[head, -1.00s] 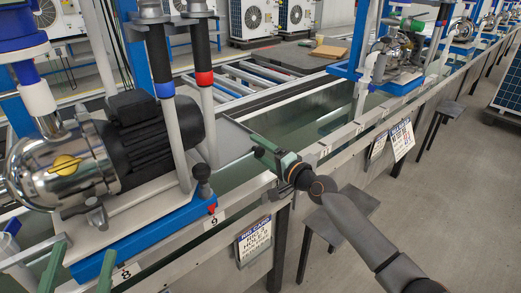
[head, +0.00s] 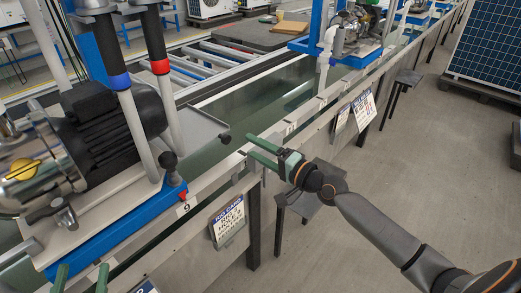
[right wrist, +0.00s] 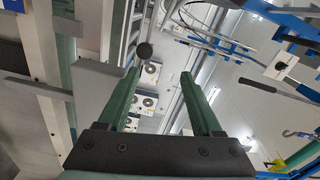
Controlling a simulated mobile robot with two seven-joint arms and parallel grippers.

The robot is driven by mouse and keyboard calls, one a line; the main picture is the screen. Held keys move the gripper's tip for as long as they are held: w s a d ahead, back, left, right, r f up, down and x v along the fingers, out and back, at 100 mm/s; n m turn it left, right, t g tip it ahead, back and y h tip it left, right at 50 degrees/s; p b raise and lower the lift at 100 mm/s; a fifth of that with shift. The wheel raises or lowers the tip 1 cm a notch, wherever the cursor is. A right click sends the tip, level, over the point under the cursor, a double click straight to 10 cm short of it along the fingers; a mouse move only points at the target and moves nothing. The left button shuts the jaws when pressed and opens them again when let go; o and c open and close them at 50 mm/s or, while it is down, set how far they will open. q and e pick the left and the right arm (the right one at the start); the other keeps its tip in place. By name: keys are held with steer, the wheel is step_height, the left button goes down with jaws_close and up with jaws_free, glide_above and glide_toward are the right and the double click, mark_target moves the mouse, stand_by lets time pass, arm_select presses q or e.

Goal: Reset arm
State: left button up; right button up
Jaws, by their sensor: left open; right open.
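My right gripper (head: 250,147) is in the middle of the head view, with its green fingers apart and nothing between them. It is over or beside the conveyor's near rail; the exact gap is unclear. It also shows open and empty in the right wrist view (right wrist: 160,76). My left gripper (head: 82,271) shows only its two green fingertips at the bottom left of the head view, apart and with nothing seen between them. Close by is a pump with a black motor (head: 112,115) and a steel head (head: 35,165), on a blue-edged base plate (head: 120,232).
The conveyor's near rail (head: 222,183) runs from lower left to upper right. Cards (head: 229,222) hang below it, and a small grey shelf (head: 305,203) juts out. Another pump station (head: 350,35) stands further along. A solar panel (head: 495,45) stands at right. The floor between is clear.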

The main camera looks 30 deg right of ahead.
steer(key=shift+s+d, duration=0.2)
steer(key=shift+s, duration=0.35)
